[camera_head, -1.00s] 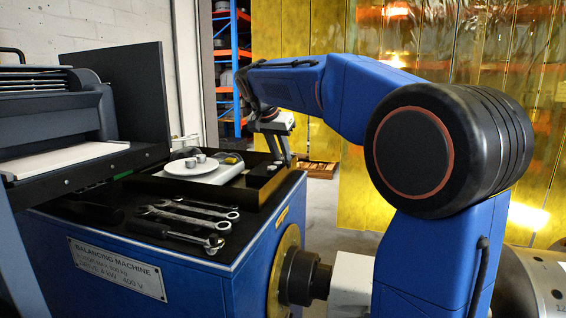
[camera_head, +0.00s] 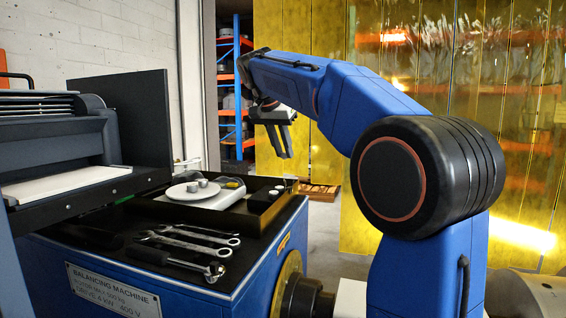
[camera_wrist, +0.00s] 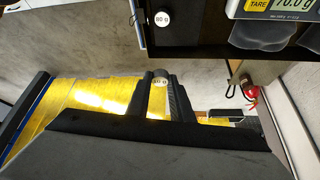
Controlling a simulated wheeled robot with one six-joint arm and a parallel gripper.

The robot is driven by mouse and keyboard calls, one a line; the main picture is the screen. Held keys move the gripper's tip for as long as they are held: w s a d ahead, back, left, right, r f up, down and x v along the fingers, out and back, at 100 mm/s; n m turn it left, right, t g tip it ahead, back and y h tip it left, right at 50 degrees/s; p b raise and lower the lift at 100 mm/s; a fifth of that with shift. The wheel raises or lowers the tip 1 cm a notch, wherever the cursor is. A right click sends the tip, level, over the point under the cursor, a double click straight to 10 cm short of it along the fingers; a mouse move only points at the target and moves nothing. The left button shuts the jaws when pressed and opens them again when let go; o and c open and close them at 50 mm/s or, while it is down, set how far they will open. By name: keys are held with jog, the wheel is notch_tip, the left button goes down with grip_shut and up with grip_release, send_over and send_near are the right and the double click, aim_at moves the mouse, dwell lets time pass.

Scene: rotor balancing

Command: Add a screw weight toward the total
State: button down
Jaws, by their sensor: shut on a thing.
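My gripper (camera_head: 283,154) is raised above the black tray (camera_head: 258,219) at its right end. In the wrist view, my gripper (camera_wrist: 160,83) is shut on a screw weight (camera_wrist: 160,82) with a round pale label, perhaps "50 g". The weight is hidden in the head view. A weight marked 80 g (camera_wrist: 163,18) stands in the tray. The scale (camera_wrist: 268,10) reads 70.0 g beside its yellow TARE button.
Several wrenches (camera_head: 185,239) lie on the blue balancing machine's dark top, in front of the tray. A dark upright panel (camera_head: 125,115) stands at the left behind it. A red extinguisher (camera_wrist: 250,95) shows in the wrist view. The air around my gripper looks clear.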

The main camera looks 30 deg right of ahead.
aim_at(283, 153)
jog(key=shift+r, duration=2.7)
